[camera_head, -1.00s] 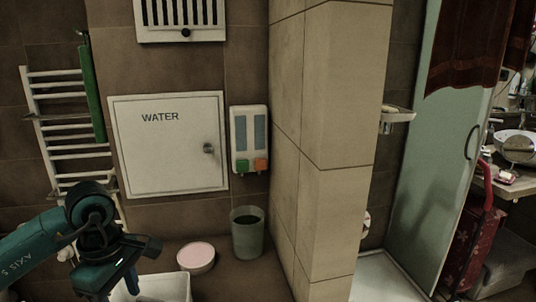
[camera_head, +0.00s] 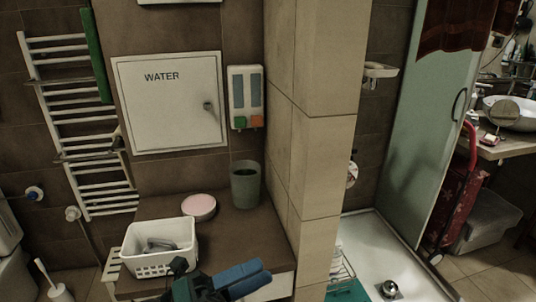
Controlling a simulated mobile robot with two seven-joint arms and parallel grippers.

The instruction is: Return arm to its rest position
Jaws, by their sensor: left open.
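My left gripper (camera_head: 190,286) shows at the bottom edge, dark and teal, over the front of the brown counter (camera_head: 232,228). It is open, and I see nothing held in it. Its fingertips are hard to make out, and its lower part is cut off by the picture's edge. A blue, roll-like thing (camera_head: 243,276) lies right beside it; I cannot tell whether they touch. My right gripper is not in view.
A white basket (camera_head: 160,270) with a grey thing inside stands left of the gripper. Behind are a pink-topped round tub (camera_head: 199,206) and a grey-green cup (camera_head: 246,186). A tiled pillar (camera_head: 310,150) rises at right; a towel rack (camera_head: 85,130) hangs left.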

